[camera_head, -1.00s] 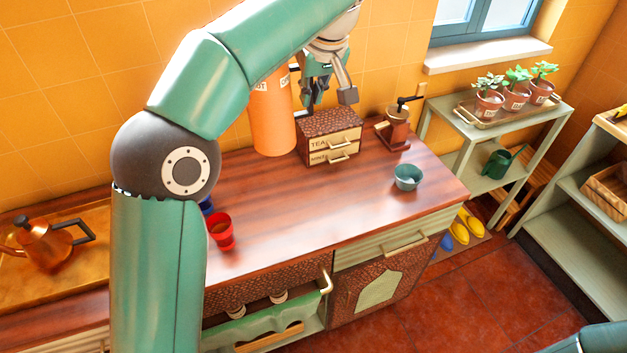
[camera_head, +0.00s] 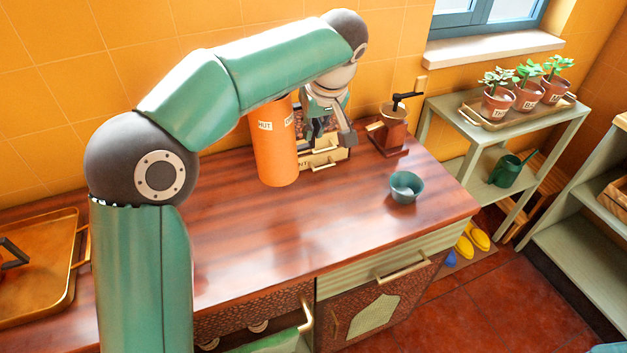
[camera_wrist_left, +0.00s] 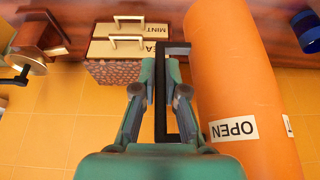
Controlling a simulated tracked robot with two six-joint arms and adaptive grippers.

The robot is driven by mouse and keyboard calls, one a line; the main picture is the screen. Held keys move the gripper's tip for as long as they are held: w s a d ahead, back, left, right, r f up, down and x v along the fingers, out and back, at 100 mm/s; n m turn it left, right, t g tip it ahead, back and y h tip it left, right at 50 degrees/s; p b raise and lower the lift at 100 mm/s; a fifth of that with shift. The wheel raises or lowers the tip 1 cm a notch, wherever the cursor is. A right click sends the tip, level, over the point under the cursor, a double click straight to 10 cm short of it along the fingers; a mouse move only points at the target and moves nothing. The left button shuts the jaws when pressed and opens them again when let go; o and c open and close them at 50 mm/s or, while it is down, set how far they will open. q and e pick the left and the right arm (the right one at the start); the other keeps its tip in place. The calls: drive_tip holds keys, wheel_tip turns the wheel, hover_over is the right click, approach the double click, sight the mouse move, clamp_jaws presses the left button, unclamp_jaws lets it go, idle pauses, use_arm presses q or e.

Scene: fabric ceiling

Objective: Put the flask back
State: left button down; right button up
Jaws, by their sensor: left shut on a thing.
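The flask is a tall orange cylinder (camera_head: 275,150) with white labels, near the back of the wooden counter. It also fills the right side of the left wrist view (camera_wrist_left: 232,80), where a label reads OPEN. My left arm hides its top in the head view. My left gripper (camera_head: 330,138) is at the flask's right side. In the left wrist view the left gripper (camera_wrist_left: 164,85) is shut on the flask's black handle (camera_wrist_left: 160,112). Whether the flask's base touches the counter is unclear. My right gripper is not in view.
A small tea and mint drawer chest (camera_head: 325,157) stands right behind the gripper. A coffee grinder (camera_head: 390,130) is to its right. A teal bowl (camera_head: 406,188) sits nearer the right edge. The counter's middle (camera_head: 300,215) is clear. A brass tray (camera_head: 45,265) lies at left.

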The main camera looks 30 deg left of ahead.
use_arm(q)
wheel_tip(320, 180, down, 12)
drive_tip(key=shift+f, duration=0.25)
idle(0.3)
drive_tip(key=shift+w, duration=0.1)
drive_tip(key=c, duration=1.6)
unclamp_jaws()
drive_tip(key=shift+f, duration=0.15)
drive_tip(key=o, duration=0.4)
